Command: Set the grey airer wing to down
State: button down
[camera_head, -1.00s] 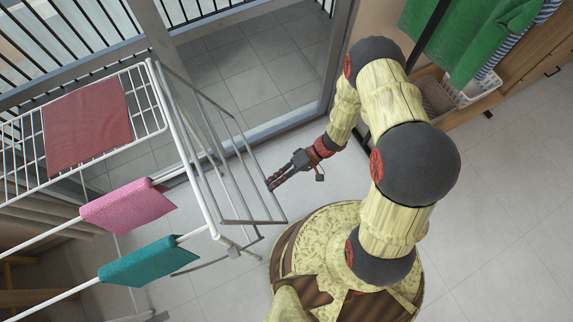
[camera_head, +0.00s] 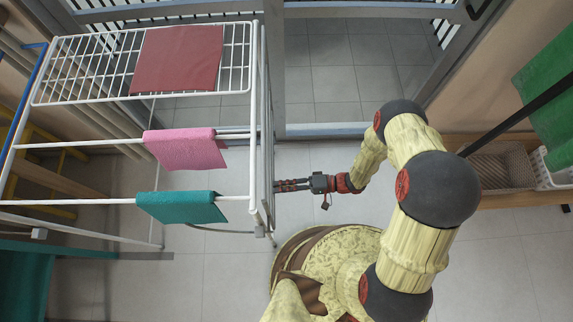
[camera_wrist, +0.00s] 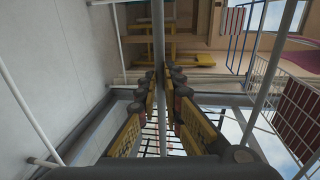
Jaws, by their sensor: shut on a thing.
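The grey airer wing (camera_head: 268,135) hangs at the right end of the white airer (camera_head: 80,146). In the head view it is almost edge-on and looks close to vertical. My gripper (camera_head: 278,186) is at the wing from its right side, low down beside the airer's end. In the wrist view, a grey bar of the wing (camera_wrist: 158,30) runs between the fingers of my gripper (camera_wrist: 161,75), which are closed on it. The fingertips are partly hidden by the wing in the head view.
A red cloth (camera_head: 178,58), a pink cloth (camera_head: 186,149) and a teal cloth (camera_head: 181,207) lie on the airer. A sliding glass door frame (camera_head: 330,130) is behind. A white basket (camera_head: 550,170) stands at right. Tiled floor is clear at lower right.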

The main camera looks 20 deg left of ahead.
jog(key=shift+f, duration=0.7)
jog(key=c, duration=2.4)
grip_release()
jog(key=shift+o, duration=1.3)
jog(key=shift+s+a+f, duration=0.1)
jog(key=shift+s+a, duration=0.15)
jog(key=shift+a, duration=0.3)
jog(key=shift+o, duration=1.2)
jog(key=shift+s, duration=0.15)
jog(key=shift+d+r, duration=0.1)
jog(key=shift+r, duration=0.15)
jog(key=v, duration=1.2)
jog(key=shift+r, duration=0.1)
